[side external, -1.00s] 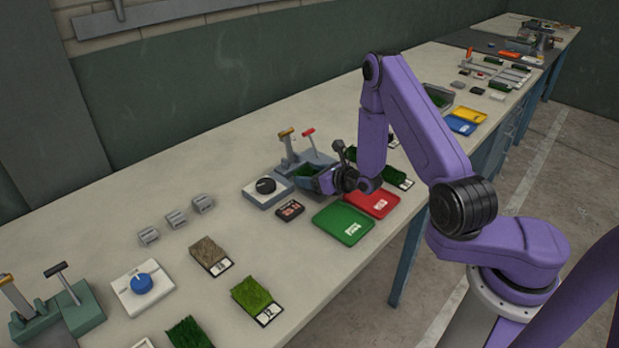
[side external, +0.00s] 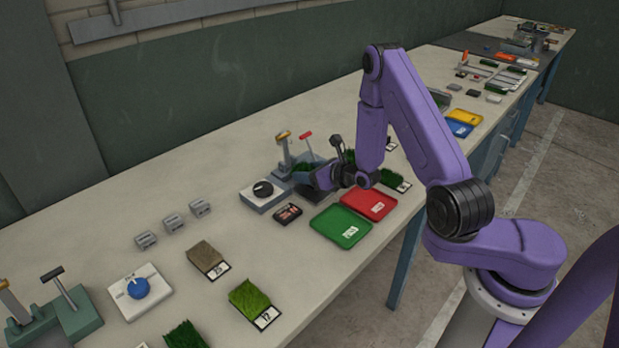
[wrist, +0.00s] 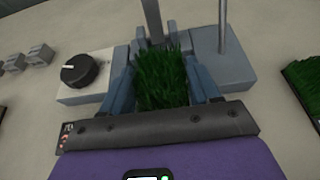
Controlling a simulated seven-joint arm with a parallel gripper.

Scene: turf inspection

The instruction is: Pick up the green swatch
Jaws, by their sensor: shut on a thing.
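A dark green grass swatch (wrist: 162,80) shows in the wrist view between the two blue-grey fingers of my gripper (wrist: 163,92). The fingers stand along its left and right sides, and my gripper is shut on it. The swatch's near edge is hidden by my gripper's dark front bar. Just beyond it is a grey stand (wrist: 220,58) with upright posts. In the side view my gripper (side external: 312,178) is low at this stand, and the arm partly hides the spot. I cannot tell whether the swatch touches the bench or stand.
A box with a black knob (side external: 263,192) stands left of the stand. Green (side external: 341,226) and red (side external: 369,203) trays lie in front. Other swatches are a bright green one (side external: 249,299), a brown one (side external: 205,258) and a dark green one (side external: 395,180). Bare bench surrounds the brown swatch.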

